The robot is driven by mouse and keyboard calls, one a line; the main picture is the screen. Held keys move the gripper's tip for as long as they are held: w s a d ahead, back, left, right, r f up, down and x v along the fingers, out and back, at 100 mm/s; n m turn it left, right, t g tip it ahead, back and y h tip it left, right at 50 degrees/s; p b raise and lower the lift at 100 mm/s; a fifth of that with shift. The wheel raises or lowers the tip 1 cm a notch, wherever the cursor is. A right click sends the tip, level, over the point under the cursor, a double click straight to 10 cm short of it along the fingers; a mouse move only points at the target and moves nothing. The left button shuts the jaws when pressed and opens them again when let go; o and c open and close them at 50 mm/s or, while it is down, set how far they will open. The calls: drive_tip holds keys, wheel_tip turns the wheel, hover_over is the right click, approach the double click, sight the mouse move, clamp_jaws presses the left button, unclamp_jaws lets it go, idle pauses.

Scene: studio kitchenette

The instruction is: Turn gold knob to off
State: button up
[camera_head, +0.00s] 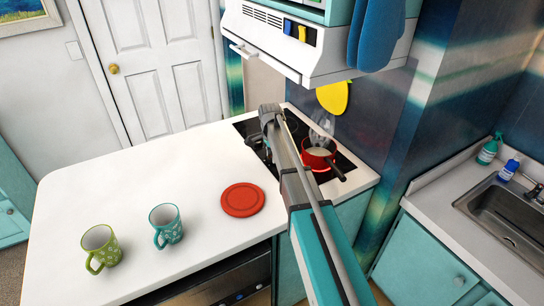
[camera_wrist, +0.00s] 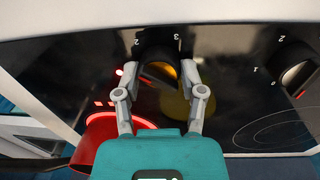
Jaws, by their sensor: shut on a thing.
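The gold knob (camera_wrist: 170,70) is in the wrist view, at the top middle of the black cooktop (camera_wrist: 230,60). It shows a dark, slanted grip and a lit gold side, with the numbers 2 and 3 printed above it. My gripper (camera_wrist: 160,78) has one finger on each side of the knob and is shut on it. The exact finger contact is dim. In the head view my gripper (camera_head: 268,118) is over the left part of the cooktop, and the knob is hidden there.
A red pot (camera_head: 318,157) stands on the cooktop, right of my arm; it also shows in the wrist view (camera_wrist: 105,135). A silver knob (camera_wrist: 297,73) is to the right. A red disc (camera_head: 242,200) and two mugs (camera_head: 165,225) (camera_head: 100,246) stand on the white counter. The range hood (camera_head: 310,50) hangs above.

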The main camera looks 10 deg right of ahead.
drive_tip(key=n, duration=0.6)
drive_tip(key=shift+a, duration=0.1)
drive_tip(key=n, duration=0.6)
drive_tip(key=shift+n+t+h, duration=0.3)
drive_tip(key=n, duration=0.6)
drive_tip(key=shift+s, duration=0.15)
drive_tip(key=n, duration=0.6)
drive_tip(key=shift+t, duration=0.4)
drive_tip(key=shift+n, duration=0.4)
drive_tip(key=o, duration=1.2)
drive_tip(key=shift+c, duration=0.2)
drive_tip(key=shift+m, duration=0.4)
